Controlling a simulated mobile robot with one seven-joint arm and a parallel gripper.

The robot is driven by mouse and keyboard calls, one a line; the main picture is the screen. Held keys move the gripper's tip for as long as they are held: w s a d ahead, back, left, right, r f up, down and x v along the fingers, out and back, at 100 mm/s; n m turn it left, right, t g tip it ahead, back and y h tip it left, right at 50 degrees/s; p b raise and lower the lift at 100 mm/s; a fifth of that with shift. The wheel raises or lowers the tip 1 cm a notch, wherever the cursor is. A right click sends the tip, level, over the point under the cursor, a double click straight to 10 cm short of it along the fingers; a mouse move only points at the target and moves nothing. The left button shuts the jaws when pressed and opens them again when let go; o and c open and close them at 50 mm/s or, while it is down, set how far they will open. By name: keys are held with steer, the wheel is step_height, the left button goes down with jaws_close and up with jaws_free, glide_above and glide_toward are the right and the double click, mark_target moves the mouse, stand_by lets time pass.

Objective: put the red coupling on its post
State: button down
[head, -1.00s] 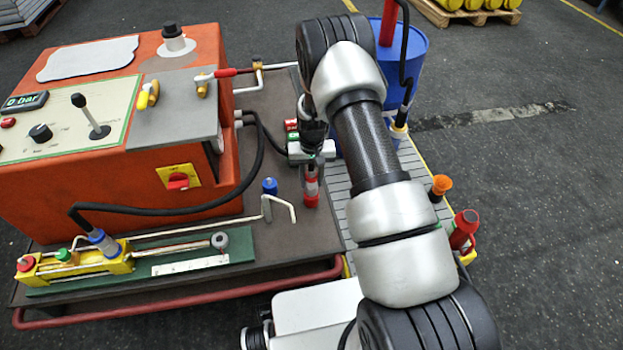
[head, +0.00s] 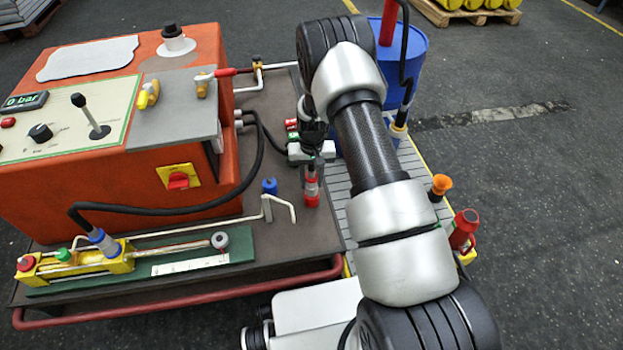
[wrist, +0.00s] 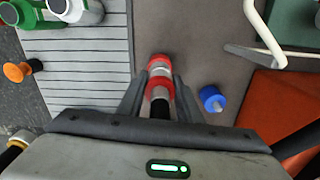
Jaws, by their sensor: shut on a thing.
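My gripper (head: 313,158) is over the deck, right of the orange cabinet, with its fingers pointing down. In the wrist view my gripper (wrist: 160,95) has its grey fingers closed on either side of the red coupling (wrist: 160,86). The coupling is a silver cylinder with a red band, with a black part behind it. In the head view the red coupling (head: 311,182) stands roughly upright under the fingers. A further red ring (head: 311,200) shows at its lower end, in line with it. I cannot tell whether this ring belongs to the coupling or to a post, which is not clearly seen.
A blue-capped stub (head: 269,187) and a bent white pipe (head: 280,206) stand close to the left. An orange-topped piece (head: 440,186) and a red-topped piece (head: 464,228) stand along the grating's right edge.

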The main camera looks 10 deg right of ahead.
steer(key=shift+f, duration=0.4)
steer(key=c, duration=1.5)
jaws_free()
steer(key=shift+c, duration=0.2)
steer(key=shift+r+p, duration=3.1)
steer(key=shift+r, duration=2.35)
